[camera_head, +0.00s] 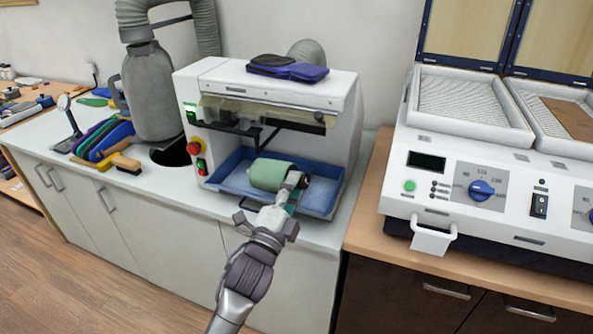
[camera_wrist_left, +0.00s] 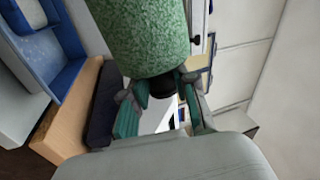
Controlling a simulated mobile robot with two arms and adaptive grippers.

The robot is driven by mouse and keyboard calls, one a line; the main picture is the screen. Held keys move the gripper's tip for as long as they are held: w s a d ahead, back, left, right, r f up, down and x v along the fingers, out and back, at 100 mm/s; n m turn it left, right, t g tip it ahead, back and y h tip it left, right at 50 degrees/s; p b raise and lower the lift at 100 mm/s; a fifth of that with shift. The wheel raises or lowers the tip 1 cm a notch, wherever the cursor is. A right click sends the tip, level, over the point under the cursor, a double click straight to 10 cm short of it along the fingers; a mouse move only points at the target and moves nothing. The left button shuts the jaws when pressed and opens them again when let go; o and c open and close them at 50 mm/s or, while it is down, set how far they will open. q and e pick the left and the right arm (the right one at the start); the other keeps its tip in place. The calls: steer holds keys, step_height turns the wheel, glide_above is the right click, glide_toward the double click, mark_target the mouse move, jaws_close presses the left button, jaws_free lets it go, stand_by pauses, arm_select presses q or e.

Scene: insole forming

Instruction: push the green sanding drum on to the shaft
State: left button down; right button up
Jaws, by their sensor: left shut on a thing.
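The green sanding drum (camera_head: 272,174) is a speckled green cylinder lying roughly level above the blue tray inside the white sanding machine (camera_head: 270,92). My left gripper (camera_head: 293,182) reaches in from the front at the drum's right end. In the left wrist view the drum (camera_wrist_left: 145,35) fills the top, and the fingers of my left gripper (camera_wrist_left: 164,92) are shut on its dark end. I cannot make out the shaft clearly, nor tell whether the drum is around it. My right gripper is not in view.
The blue tray (camera_head: 225,176) has raised walls around the drum. Blue and black insoles (camera_head: 287,69) lie on the machine. A brush (camera_head: 120,160) and a grey extraction canister (camera_head: 150,92) stand left; a white heating press (camera_head: 480,190) stands right.

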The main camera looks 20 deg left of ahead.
mark_target(295, 165)
arm_select(q)
steer(key=w+r, duration=0.1)
steer(key=w+a+r+m, duration=0.1)
steer(key=shift+w+a+r+y, duration=0.2)
steer(key=shift+w+r+y, duration=0.05)
steer(key=shift+w+y, duration=0.05)
steer(key=shift+w+r, duration=0.15)
steer(key=shift+w, duration=0.05)
steer(key=shift+w+d+b, duration=0.15)
steer(key=shift+w+b, duration=0.15)
steer(key=shift+w, duration=0.15)
steer(key=w+b, duration=0.6)
steer(key=w, duration=0.8)
steer(key=shift+w+d, duration=0.2)
steer(key=shift+w, duration=0.2)
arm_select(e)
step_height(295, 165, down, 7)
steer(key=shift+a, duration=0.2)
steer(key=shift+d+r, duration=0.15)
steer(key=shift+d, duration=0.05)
arm_select(q)
steer(key=shift+a+r+p, duration=0.1)
steer(key=shift+a+p, duration=0.2)
steer(key=shift+a, duration=0.4)
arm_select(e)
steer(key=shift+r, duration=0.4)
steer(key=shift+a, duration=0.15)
